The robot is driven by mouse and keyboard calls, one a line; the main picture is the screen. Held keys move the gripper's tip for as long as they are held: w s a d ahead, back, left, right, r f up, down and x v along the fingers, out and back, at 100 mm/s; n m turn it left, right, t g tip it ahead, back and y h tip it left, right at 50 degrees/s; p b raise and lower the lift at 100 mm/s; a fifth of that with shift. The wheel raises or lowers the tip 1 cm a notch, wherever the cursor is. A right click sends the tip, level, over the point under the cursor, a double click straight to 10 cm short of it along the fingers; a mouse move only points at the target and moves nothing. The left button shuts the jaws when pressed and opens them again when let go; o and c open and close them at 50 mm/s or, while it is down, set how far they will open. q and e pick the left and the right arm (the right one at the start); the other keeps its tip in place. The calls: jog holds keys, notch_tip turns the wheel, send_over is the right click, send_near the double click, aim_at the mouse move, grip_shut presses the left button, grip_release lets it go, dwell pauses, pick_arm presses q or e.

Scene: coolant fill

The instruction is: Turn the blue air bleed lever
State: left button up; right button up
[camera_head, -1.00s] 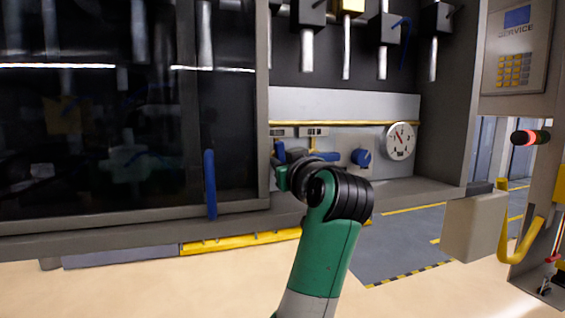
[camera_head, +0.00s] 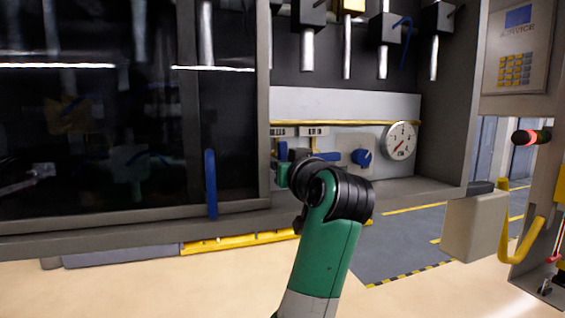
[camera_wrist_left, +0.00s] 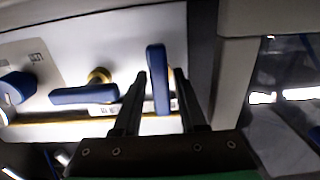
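In the left wrist view a blue lever (camera_wrist_left: 158,80) points along the fingers and lies between the two fingertips of my left gripper (camera_wrist_left: 161,74). The fingers are apart, with a narrow gap beside the lever. In the head view this lever (camera_head: 282,150) shows just above my green wrist, partly hidden by it. A second blue lever (camera_wrist_left: 84,95) on a brass stem lies crosswise to the left; in the head view it (camera_head: 328,156) is behind my wrist. The labels are too small or covered to read surely. My right gripper is out of view.
A blue knob (camera_head: 361,157) and a round white gauge (camera_head: 400,140) sit on the panel to the right. A dark glass door (camera_head: 100,110) with a blue handle (camera_head: 210,184) stands at left. Nozzles hang above. A ledge (camera_head: 400,188) runs below the panel.

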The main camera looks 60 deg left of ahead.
pick_arm(q)
jog(key=shift+o, duration=0.6)
jog(key=shift+d, duration=0.25)
jog(key=s+d+b, duration=0.1)
jog(key=d+b, duration=0.2)
jog(key=d, duration=0.8)
jog(key=shift+s+b, duration=0.35)
